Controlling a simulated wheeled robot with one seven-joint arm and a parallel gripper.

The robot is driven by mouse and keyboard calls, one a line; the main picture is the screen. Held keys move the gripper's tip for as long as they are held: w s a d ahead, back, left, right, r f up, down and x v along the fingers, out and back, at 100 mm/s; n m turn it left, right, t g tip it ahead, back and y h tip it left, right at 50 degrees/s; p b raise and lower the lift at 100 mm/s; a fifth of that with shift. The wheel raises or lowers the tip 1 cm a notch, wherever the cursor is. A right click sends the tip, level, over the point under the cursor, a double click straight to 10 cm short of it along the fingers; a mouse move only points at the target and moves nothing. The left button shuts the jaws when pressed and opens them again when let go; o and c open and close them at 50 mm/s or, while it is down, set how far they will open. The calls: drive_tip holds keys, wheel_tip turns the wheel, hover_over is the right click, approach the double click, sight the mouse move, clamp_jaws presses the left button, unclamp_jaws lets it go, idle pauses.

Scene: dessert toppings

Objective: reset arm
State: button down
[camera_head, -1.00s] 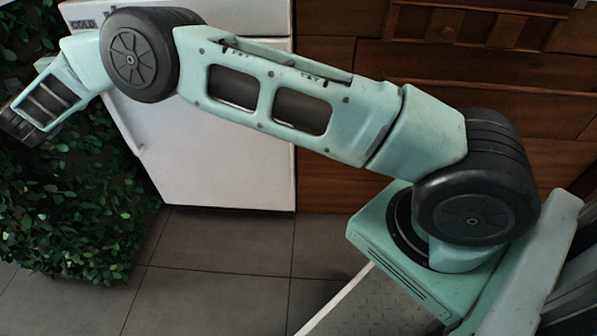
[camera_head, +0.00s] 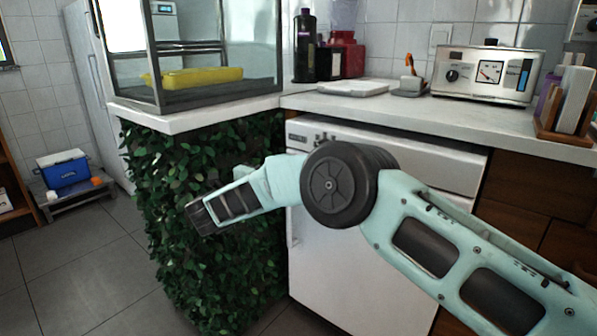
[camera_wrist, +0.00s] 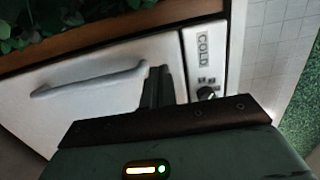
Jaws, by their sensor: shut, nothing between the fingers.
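My gripper (camera_wrist: 157,88) shows in the wrist view as two dark fingers close together, shut and empty. They point toward the front of a white appliance (camera_wrist: 100,88) with a long handle and a "COLD" label by a dark knob. In the head view my mint-green arm reaches from the lower right to the left, in front of the white appliance (camera_head: 350,270) and a leafy green panel (camera_head: 155,200). The arm's far end is a dark section before the leaves; the fingers cannot be made out there.
A white counter (camera_head: 400,112) runs above the appliance. A glass case (camera_head: 215,95) with a yellow tray (camera_head: 195,77) stands on its left part. Bottles, a small appliance (camera_head: 487,75) and a holder line the back. A blue cooler (camera_head: 64,170) stands at far left; the floor between is clear.

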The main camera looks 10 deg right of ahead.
drive_tip(key=p+v, duration=0.2)
drive_tip(key=v, duration=0.7)
drive_tip(key=a+r+n+t+y, duration=0.3)
drive_tip(key=a+r+n+y, duration=0.55)
drive_tip(key=n+y, duration=0.2)
drive_tip(key=s+a+r+n+g+y, duration=0.25)
drive_tip(key=s+n+g+y, duration=0.25)
drive_tip(key=s+n+y, duration=0.35)
drive_tip(key=s+d+f+n+g+h, duration=0.1)
drive_tip(key=s+d+f+n+g, duration=0.1)
drive_tip(key=s+d+n+g, duration=0.5)
drive_tip(key=s+d+f+n+g, duration=0.1)
drive_tip(key=s+d+f+n, duration=0.3)
drive_tip(key=s, duration=0.8)
drive_tip(key=s+d+f+n+g+h, duration=0.2)
drive_tip(key=s+d+n+g+h, duration=0.3)
drive_tip(key=s+d, duration=1.2)
wheel_tip(320, 180, up, 32)
drive_tip(key=w+d+m+t+h+p, duration=0.1)
drive_tip(key=w+p, duration=0.1)
drive_tip(key=p, duration=3)
drive_tip(key=shift+w+d+f+m, duration=0.2)
drive_tip(key=shift+d+f+m, duration=0.05)
drive_tip(key=shift+d+m, duration=0.1)
